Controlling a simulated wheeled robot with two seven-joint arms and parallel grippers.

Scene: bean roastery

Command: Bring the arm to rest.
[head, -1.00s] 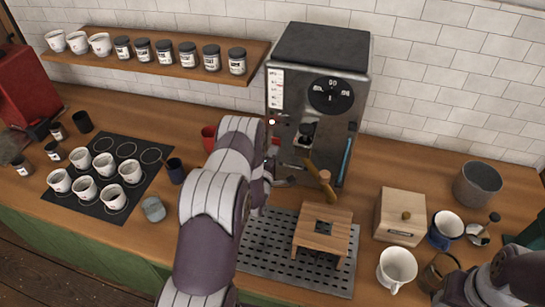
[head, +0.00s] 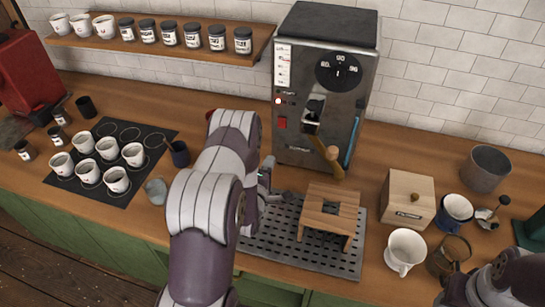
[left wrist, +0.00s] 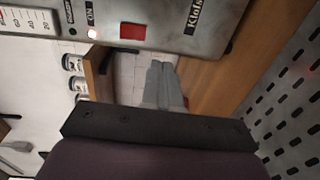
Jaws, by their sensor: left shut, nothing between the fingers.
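My left arm rises through the middle of the head view. Its gripper (head: 268,178) is in front of the espresso machine (head: 322,85), left of the portafilter's wooden handle (head: 331,153) and apart from it. In the left wrist view the gray fingers (left wrist: 163,85) are together with nothing between them. The machine's lower front (left wrist: 165,22), with its red switch, shows beyond them. My right arm shows at the lower right of the head view; its fingers cannot be made out.
A perforated drip tray (head: 285,250) with a wooden stand (head: 330,210) lies below the gripper. A wooden box (head: 408,198), white mug (head: 404,250) and blue-rimmed cup (head: 455,210) stand to the right. A black mat (head: 105,200) with several cups is left; a gray cup (head: 156,191) stands near the arm.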

